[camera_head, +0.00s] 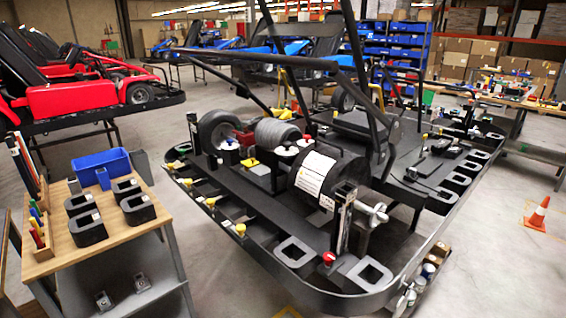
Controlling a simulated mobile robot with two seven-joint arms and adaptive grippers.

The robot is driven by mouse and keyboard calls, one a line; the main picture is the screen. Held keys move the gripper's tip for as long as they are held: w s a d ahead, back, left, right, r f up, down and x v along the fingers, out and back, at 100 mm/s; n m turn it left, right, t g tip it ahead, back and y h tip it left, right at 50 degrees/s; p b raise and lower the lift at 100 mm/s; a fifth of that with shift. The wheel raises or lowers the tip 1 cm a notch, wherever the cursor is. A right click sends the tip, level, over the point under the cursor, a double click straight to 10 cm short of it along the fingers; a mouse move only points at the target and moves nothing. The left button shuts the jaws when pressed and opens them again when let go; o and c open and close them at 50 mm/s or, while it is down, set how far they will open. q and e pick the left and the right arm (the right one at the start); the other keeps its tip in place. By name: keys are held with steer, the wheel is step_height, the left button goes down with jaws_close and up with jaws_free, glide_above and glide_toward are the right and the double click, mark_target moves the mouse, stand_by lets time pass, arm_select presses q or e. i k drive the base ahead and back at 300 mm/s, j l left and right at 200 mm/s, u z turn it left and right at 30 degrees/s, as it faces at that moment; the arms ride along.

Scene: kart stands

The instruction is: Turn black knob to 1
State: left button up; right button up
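I cannot pick out a black knob with a readable 1 in the camera_head view. The kart chassis (265,205) on its stand fills the middle, with many dark parts on it. A black cylinder (325,175) with a white label lies across its rear part. A silver knob-like fitting (375,212) sits to the right of the cylinder. A red knob (328,257) and a yellow knob (240,229) are on the near frame edge. Markings are too small to read. Neither of my grippers shows in this view.
A wooden-topped cart (110,222) at left holds black blocks and a blue bin (101,167). A red kart (75,97) stands behind it. An orange cone (537,214) is at the right. Bare floor (495,265) lies at the lower right.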

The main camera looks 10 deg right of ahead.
mark_target(287, 145)
steer(key=j+z, duration=0.1)
steer(key=z, duration=1.05)
steer(key=j+z, duration=1.15)
steer(key=j, duration=0.25)
steer(key=k+j+z, duration=0.2)
steer(key=j, duration=0.25)
